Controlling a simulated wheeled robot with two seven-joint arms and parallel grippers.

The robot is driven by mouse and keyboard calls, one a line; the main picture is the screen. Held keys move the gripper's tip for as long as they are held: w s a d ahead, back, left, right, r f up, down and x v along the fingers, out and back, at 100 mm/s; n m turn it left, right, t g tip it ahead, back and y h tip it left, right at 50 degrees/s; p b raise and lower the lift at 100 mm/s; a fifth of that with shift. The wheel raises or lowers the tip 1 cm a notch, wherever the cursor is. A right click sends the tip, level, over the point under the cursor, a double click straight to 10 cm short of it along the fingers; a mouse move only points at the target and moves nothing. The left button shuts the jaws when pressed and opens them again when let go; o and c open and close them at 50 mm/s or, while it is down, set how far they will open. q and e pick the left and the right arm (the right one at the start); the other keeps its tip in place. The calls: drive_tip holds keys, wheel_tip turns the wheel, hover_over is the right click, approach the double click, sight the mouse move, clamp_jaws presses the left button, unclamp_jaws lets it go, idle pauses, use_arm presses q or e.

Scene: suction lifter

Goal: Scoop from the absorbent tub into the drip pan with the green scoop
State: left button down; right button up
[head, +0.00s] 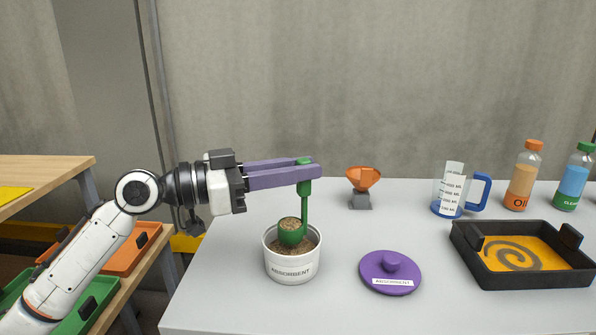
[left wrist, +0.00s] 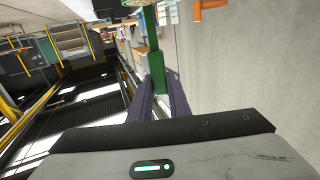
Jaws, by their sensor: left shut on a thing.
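My left gripper (head: 312,168) is shut on the upper end of the green scoop (head: 304,205), whose handle stands upright. The scoop's bowl is in the mouth of the white absorbent tub (head: 292,265) and carries a heap of brown granules (head: 291,224). More granules show inside the tub around it. In the left wrist view the green handle (left wrist: 157,62) is between the purple fingers. The black drip pan (head: 525,280) is at the right of the table, with an orange floor and a dark spiral on it. My right gripper is not in view.
The purple absorbent lid (head: 390,285) lies between tub and pan. An orange funnel on a grey stand (head: 362,184), a measuring jug with a blue handle (head: 452,190), an oil bottle (head: 524,178) and a blue cleaner bottle (head: 574,180) stand along the back.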

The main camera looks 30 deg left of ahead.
use_arm(q)
drive_tip(key=shift+r+p, duration=0.45)
drive_tip(key=shift+r, duration=0.45)
drive_tip(key=shift+r+p, duration=0.75)
drive_tip(key=shift+r, duration=0.45)
drive_tip(key=shift+r+p, duration=2.25)
drive_tip(key=shift+r, duration=0.75)
